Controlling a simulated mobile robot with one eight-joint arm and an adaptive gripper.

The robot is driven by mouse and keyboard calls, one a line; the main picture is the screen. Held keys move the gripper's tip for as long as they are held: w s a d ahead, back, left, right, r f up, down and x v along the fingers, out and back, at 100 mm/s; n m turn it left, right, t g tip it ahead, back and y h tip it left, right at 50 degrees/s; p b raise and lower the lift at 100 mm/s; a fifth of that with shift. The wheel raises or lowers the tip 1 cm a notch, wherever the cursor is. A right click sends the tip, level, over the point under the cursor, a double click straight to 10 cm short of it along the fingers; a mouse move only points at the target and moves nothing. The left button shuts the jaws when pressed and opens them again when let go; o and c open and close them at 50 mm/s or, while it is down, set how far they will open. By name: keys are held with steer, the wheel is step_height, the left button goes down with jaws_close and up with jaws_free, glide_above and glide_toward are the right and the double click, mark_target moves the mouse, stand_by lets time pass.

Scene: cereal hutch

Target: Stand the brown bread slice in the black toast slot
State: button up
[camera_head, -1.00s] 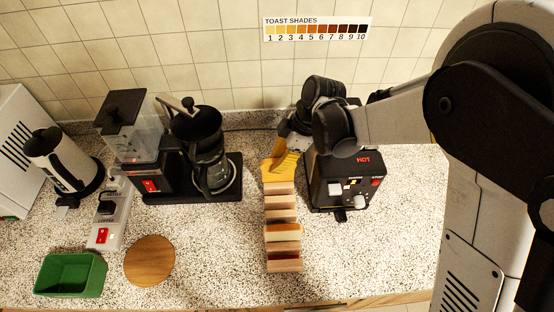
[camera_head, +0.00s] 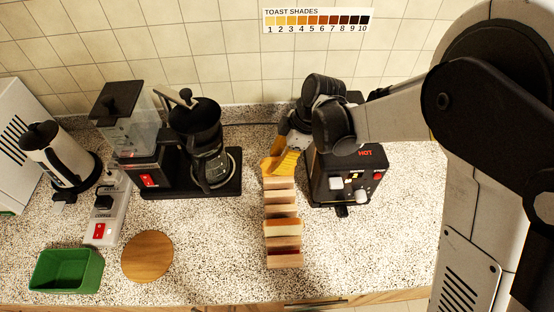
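My gripper (camera_head: 276,167) has yellow fingers and reaches down at the back end of a pale wooden slotted rack (camera_head: 284,262). The fingers are seen from above and overlap, so their gap and anything between them are hidden. A pale slice with an orange-brown crust (camera_head: 283,228) stands in the front half of the rack. A dark red-brown edge (camera_head: 286,250) shows in the slot just in front of it. I cannot tell which slice is the brown one. The black toaster (camera_head: 328,184) stands right of the rack; my wrist covers its top, so its slot is hidden.
A coffee maker (camera_head: 207,172) and grinder (camera_head: 126,122) stand left of my gripper. A kettle (camera_head: 52,153), switch box (camera_head: 107,215), green tub (camera_head: 66,270) and round wooden board (camera_head: 147,257) lie further left. The counter between board and rack is clear.

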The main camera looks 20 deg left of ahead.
mark_target(364, 163)
steer(key=v, duration=1.2)
steer(key=d+m+t+b, duration=0.1)
steer(key=d+m, duration=0.1)
steer(key=d, duration=0.1)
steer(key=d+r+m+b, duration=0.1)
steer(key=d+m, duration=0.1)
steer(key=d, duration=0.1)
steer(key=d+m+t+b, duration=0.1)
steer(key=d+m, duration=0.1)
steer(key=d, duration=0.1)
steer(key=shift+d+r+t, duration=0.3)
steer(key=shift+d, duration=0.1)
steer(key=d+m, duration=0.1)
steer(key=d, duration=0.2)
steer(key=s+d+m+t+b, duration=0.1)
steer(key=d+m, duration=0.1)
steer(key=s+d+m+t+h+b, duration=0.1)
steer(key=d+m, duration=0.1)
steer(key=d, duration=0.1)
steer(key=shift+d, duration=0.3)
steer(key=s+d+f+m+t+h+b, duration=0.1)
steer(key=s+d+f+m+t+b, duration=0.1)
steer(key=s+d+m, duration=0.2)
steer(key=s+d+f+m+t+h+b, duration=0.2)
steer(key=s+d+m, duration=0.1)
steer(key=d+m, duration=0.5)
steer(key=d, duration=0.3)
steer(key=shift+s+d+f+t+b, duration=0.15)
steer(key=shift+s+f+t+b, duration=0.15)
steer(key=shift+s+f+b, duration=0.05)
